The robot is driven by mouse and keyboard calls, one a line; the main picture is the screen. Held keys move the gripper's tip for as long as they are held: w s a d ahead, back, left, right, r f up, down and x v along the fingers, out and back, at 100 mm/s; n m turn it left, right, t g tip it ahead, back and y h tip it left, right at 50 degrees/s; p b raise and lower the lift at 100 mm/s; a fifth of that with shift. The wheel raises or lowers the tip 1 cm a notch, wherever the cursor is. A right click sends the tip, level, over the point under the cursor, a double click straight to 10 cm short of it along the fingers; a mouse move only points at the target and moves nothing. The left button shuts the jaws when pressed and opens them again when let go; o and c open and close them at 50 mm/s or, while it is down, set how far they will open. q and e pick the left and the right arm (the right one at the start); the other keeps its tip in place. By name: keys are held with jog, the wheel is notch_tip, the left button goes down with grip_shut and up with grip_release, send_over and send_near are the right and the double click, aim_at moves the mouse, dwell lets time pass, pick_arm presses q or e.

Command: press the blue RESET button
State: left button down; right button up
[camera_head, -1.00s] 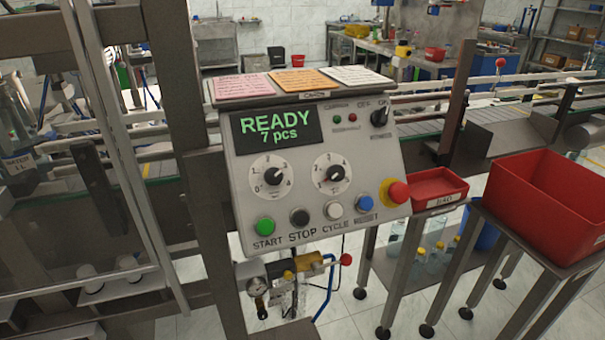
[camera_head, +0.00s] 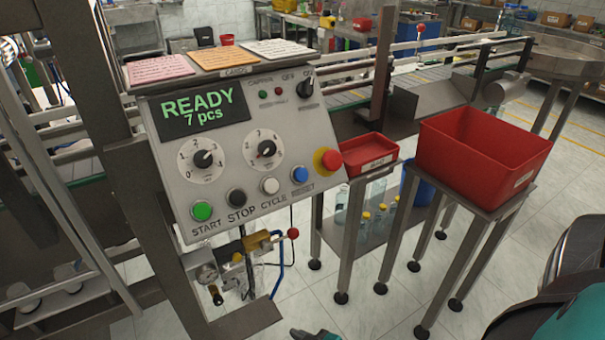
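The blue RESET button (camera_head: 300,175) is on the lower row of the grey control panel (camera_head: 215,205). It is right of the white CYCLE button (camera_head: 269,186) and left of the red emergency stop (camera_head: 327,160). Nothing touches it or covers it. Part of its label is hard to read. The panel's screen (camera_head: 203,107) reads READY, 7 pcs, in green. No gripper fingers can be made out. A teal and black part of my arm shows at the lower right, and a small dark and teal piece at the bottom edge; I cannot tell what part this is.
A small red tray (camera_head: 369,152) stands right of the panel, with a larger red bin (camera_head: 480,150) beyond it. Valves and a gauge (camera_head: 207,274) hang below the panel. A steel post (camera_head: 118,150) stands at its left. Space in front of the panel looks clear.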

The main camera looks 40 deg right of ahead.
grip_shut()
dwell(1.5)
